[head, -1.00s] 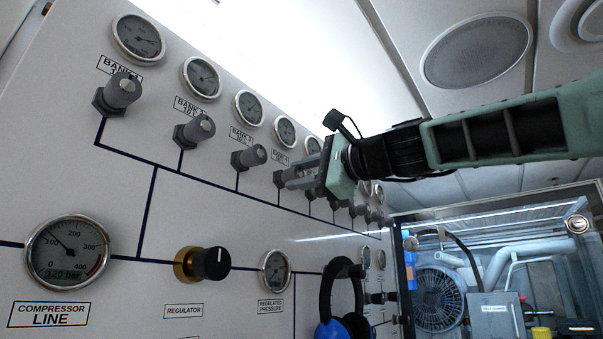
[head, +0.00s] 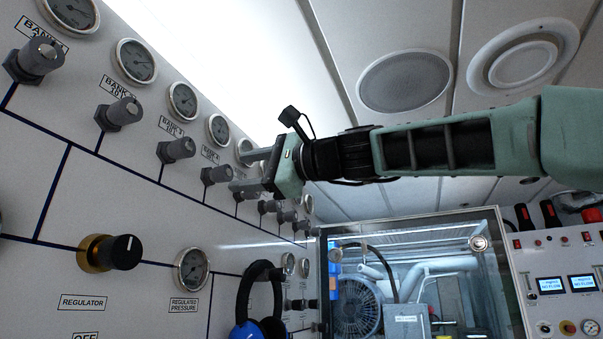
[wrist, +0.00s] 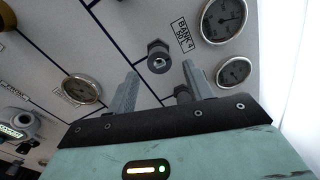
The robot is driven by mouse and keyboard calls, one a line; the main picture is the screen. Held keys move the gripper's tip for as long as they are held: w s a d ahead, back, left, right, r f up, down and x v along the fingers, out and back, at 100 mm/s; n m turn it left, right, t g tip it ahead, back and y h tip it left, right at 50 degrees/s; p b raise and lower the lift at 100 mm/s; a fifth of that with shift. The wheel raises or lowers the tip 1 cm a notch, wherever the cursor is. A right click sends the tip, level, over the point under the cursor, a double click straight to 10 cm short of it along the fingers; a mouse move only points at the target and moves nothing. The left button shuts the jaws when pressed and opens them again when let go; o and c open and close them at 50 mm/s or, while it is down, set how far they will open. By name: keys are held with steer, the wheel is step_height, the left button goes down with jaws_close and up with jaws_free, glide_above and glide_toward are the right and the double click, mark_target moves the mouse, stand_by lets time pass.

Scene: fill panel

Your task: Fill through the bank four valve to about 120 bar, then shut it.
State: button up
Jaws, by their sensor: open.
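The bank four valve (head: 217,174) is a dark grey knob on the sloping white panel, below its label (head: 210,154) and round gauge (head: 219,130). In the wrist view the valve (wrist: 160,57) sits beside the "BANK 4" label (wrist: 183,36), just ahead of the gap between my fingers. The bank four gauge (wrist: 223,19) is partly cut off at the top; its reading is too small to tell. My gripper (head: 236,171) is open and empty, close to the panel, just right of the valve in the head view. It also shows in the wrist view (wrist: 163,72).
Other bank valves stand close along the row, including bank three (head: 177,150); one (wrist: 184,93) is partly hidden behind my finger. A regulator knob (head: 118,252) and blue headphones (head: 262,300) are lower on the panel. A compressor enclosure (head: 408,285) stands behind.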

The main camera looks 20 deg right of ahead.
steer(key=b+v, duration=0.5)
steer(key=v, duration=0.8)
steer(key=shift+d, duration=0.2)
steer(key=shift+s, duration=0.15)
stand_by(1.0)
